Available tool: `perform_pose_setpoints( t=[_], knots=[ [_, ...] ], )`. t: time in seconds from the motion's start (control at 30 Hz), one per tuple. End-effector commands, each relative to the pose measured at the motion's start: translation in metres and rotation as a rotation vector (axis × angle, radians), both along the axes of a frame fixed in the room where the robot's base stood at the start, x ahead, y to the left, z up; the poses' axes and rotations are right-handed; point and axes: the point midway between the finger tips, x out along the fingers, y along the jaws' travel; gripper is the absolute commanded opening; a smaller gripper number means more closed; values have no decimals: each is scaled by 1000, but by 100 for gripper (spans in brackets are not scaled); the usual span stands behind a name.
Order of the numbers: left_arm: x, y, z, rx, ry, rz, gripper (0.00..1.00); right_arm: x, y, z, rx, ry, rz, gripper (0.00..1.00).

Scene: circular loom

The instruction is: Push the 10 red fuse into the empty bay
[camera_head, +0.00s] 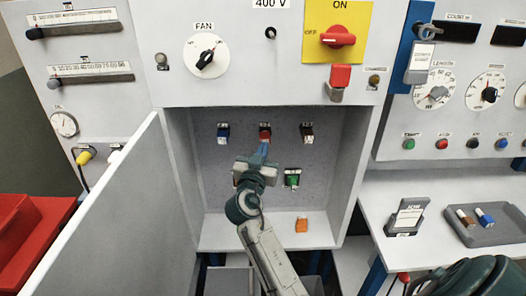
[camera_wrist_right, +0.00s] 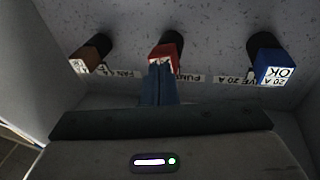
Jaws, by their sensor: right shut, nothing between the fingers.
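The red fuse (camera_head: 265,131) sits in the middle holder of the upper row on the back wall of the open cabinet. It also shows in the right wrist view (camera_wrist_right: 166,55), its white-labelled end facing my gripper. My right gripper (camera_head: 272,146) is shut and empty. Its blue fingertips (camera_wrist_right: 158,72) are at the outer end of the red fuse and appear to touch it; they hide part of it. How deep the fuse sits cannot be told. My left gripper is not in view.
A blue fuse (camera_head: 222,130) and a brown fuse (camera_head: 307,130) flank the red one. The open door (camera_head: 100,220) stands left. A grey tray (camera_head: 490,238) holds fuses at right.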

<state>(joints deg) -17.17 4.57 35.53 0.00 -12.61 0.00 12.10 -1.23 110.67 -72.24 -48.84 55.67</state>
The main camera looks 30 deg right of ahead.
Motion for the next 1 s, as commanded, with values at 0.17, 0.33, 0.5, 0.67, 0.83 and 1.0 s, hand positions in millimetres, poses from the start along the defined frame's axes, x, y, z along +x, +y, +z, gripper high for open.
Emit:
perform_pose_setpoints(
  t=[0.17, 0.33, 0.5, 0.67, 0.83, 1.0],
  knots=[
    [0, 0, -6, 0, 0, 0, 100, -17, 11, -3, 3, -1, 2, 0],
    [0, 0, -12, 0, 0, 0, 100, -35, 22, -3, 3, -1, 2, 0],
    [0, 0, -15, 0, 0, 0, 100, -47, 29, -1, 2, -1, 0, 0],
    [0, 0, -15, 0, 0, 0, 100, -49, 30, 0, 0, 0, 0, 0],
    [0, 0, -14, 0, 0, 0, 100, -49, 30, 0, 0, 0, 0, 0],
    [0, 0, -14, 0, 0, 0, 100, -49, 30, 0, 0, 0, 0, 0]
  ],
)
